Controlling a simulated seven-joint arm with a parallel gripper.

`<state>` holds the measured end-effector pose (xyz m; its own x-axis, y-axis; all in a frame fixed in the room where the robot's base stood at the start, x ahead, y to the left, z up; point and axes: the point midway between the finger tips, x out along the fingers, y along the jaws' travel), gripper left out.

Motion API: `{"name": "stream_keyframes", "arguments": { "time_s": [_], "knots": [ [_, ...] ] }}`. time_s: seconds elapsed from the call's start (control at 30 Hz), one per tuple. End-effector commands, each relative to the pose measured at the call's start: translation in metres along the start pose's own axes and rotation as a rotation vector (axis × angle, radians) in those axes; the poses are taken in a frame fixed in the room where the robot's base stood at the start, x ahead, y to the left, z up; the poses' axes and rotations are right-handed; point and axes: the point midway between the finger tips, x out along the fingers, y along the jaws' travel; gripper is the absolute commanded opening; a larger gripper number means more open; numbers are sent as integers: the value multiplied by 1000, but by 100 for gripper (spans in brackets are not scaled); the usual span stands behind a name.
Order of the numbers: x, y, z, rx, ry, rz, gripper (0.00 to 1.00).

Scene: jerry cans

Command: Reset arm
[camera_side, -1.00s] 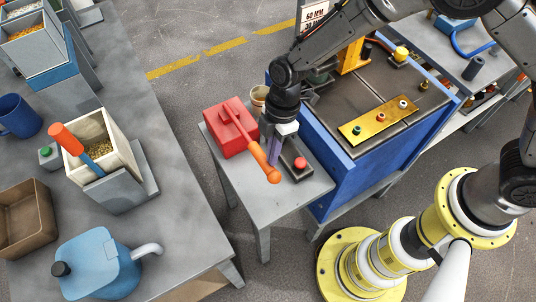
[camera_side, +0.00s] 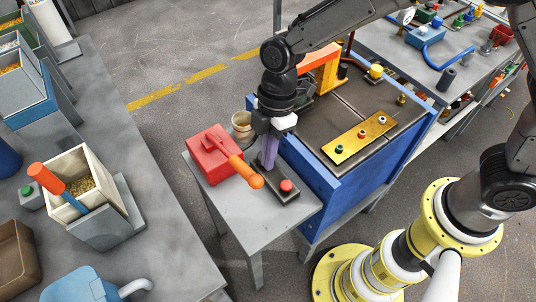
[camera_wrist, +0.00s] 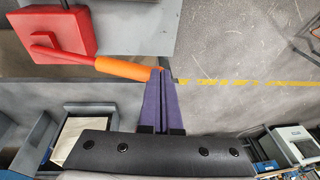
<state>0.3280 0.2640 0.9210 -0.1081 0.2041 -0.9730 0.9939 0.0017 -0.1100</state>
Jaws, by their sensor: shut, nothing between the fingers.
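My gripper (camera_side: 268,160) points down over the small grey table, between the red box and the red button's dark base. Its purple fingers are together and empty, as the wrist view (camera_wrist: 167,72) also shows. The red box (camera_side: 212,154) has an orange handle (camera_side: 246,173) sticking out toward the front right, close beside the fingers. The red button (camera_side: 286,186) on its dark base is just to the right of the fingertips. In the wrist view the orange handle (camera_wrist: 125,69) ends near the fingertips; I cannot tell if they touch.
The blue cabinet (camera_side: 320,185) with a yellow plate (camera_side: 358,138) of buttons stands right of the small table (camera_side: 245,205). A beige cup (camera_side: 241,124) is behind the red box. The left bench (camera_side: 150,250) holds bins and a blue jerry can (camera_side: 80,288).

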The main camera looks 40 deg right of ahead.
Motion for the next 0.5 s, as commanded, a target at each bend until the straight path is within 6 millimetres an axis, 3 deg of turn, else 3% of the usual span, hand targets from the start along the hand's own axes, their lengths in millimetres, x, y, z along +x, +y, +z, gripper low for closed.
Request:
{"name": "stream_keyframes", "arguments": {
  "time_s": [0.37, 0.43, 0.5],
  "knots": [
    [-1, 2, 1, 5, 1, 2, 0],
    [-10, 8, 5, 20, 12, 20, 0],
    [-32, 17, 9, 39, 39, 66, 0]
  ]
}}
